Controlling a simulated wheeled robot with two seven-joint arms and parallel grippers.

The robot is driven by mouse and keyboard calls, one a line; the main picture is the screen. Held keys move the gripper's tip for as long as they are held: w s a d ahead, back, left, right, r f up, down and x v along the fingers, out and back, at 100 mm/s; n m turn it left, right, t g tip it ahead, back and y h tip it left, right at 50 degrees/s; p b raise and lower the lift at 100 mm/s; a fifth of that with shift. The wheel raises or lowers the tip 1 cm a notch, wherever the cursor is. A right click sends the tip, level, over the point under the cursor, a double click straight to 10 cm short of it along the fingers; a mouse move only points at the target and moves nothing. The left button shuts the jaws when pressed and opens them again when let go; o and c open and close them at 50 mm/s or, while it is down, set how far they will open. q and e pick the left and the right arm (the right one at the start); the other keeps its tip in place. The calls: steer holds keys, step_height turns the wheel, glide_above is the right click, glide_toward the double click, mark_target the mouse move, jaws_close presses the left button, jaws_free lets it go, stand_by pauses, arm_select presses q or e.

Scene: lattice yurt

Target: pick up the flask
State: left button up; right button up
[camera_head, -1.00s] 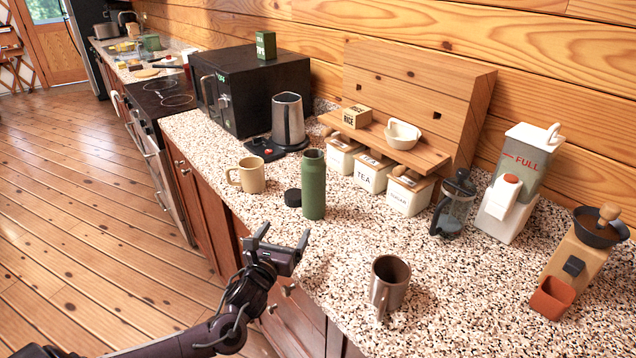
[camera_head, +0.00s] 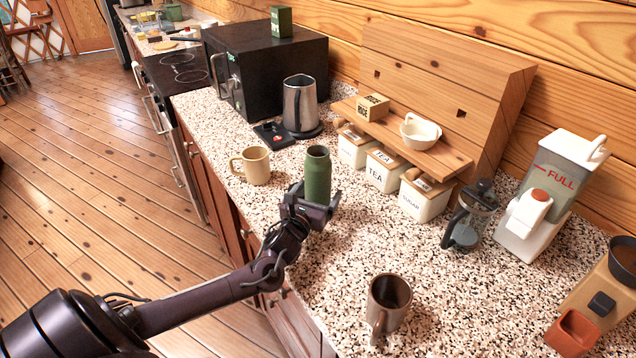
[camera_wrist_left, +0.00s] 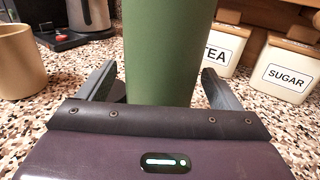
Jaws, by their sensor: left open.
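The green flask (camera_head: 317,172) stands upright on the speckled counter, with its lower part hidden behind my left gripper (camera_head: 313,200) in the head view. In the left wrist view the flask (camera_wrist_left: 168,50) stands between the two fingers of my left gripper (camera_wrist_left: 163,85), which are open to either side of it. A gap shows on the right side; contact on the left cannot be told. My right gripper is not in view.
A beige mug (camera_head: 256,165) is left of the flask and a brown mug (camera_head: 388,302) is nearer on the counter. Behind stand a kettle (camera_head: 300,103) and white canisters (camera_head: 382,172). A French press (camera_head: 470,215) is at the right.

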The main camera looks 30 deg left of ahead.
arm_select(q)
steer(key=shift+w+a, duration=0.15)
steer(key=shift+w, duration=0.9)
steer(key=shift+f, duration=0.1)
steer(key=shift+a, duration=0.1)
steer(key=c, duration=1.3)
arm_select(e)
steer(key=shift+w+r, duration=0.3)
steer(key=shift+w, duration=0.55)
arm_select(q)
steer(key=shift+o, duration=0.2)
steer(key=shift+r, duration=0.25)
step_height(320, 180, up, 20)
steer(key=b, duration=0.3)
steer(key=shift+f, duration=0.15)
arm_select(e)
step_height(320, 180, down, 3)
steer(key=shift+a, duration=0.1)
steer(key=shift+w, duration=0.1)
